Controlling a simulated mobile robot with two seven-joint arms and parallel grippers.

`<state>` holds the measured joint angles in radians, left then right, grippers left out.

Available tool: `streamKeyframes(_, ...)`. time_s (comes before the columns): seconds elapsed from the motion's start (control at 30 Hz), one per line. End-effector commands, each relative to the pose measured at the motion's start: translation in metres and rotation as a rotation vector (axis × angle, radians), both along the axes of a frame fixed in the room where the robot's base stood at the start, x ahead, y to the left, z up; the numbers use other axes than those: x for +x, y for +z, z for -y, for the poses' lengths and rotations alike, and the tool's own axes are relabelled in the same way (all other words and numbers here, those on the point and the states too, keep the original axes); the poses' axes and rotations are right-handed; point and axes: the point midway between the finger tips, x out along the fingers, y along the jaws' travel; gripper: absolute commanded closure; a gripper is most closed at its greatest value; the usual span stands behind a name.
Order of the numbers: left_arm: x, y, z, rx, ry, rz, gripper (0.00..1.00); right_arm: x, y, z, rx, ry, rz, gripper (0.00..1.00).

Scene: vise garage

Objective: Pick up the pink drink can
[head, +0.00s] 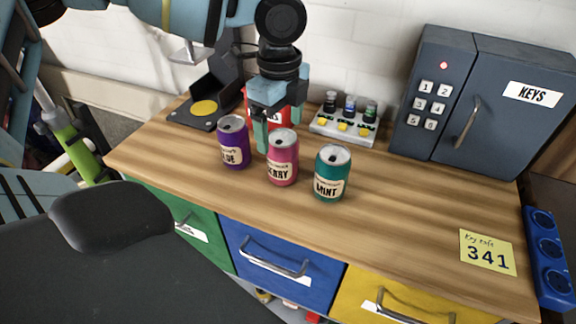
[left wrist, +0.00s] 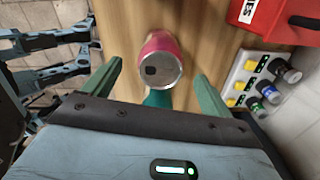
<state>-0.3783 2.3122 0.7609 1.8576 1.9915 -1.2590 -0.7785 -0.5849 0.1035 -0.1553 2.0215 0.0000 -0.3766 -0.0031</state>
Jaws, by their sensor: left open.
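The pink drink can (head: 283,161) stands upright on the wooden counter, between a purple can (head: 233,146) and a teal can (head: 332,177). My left gripper (head: 278,132) is open, pointing down at the pink can from behind it. My right gripper is not in view.
A red box (head: 252,101) and a white rack of small bottles (head: 343,127) stand behind the cans. The counter's right front is clear except a yellow note (head: 487,252).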

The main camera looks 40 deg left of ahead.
Motion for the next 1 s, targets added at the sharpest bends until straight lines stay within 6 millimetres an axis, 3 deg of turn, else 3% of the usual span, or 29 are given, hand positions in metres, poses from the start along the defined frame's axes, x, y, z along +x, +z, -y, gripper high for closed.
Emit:
streamKeyframes(0.3, 0.000, -0.025, 0.000, 0.000, 0.000, 0.001, 0.15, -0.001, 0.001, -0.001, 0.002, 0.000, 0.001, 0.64)
streamKeyframes(0.47, 0.000, -0.028, 0.000, 0.000, 0.001, 0.002, 0.15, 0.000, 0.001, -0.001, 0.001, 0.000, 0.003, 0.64)
streamKeyframes(0.8, 0.001, -0.070, 0.002, 0.000, 0.002, 0.000, 0.15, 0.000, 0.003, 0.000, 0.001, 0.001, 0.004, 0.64)
streamKeyframes(1.0, 0.002, -0.078, 0.002, 0.001, 0.002, 0.003, 0.15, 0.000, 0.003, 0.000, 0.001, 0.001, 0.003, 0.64)
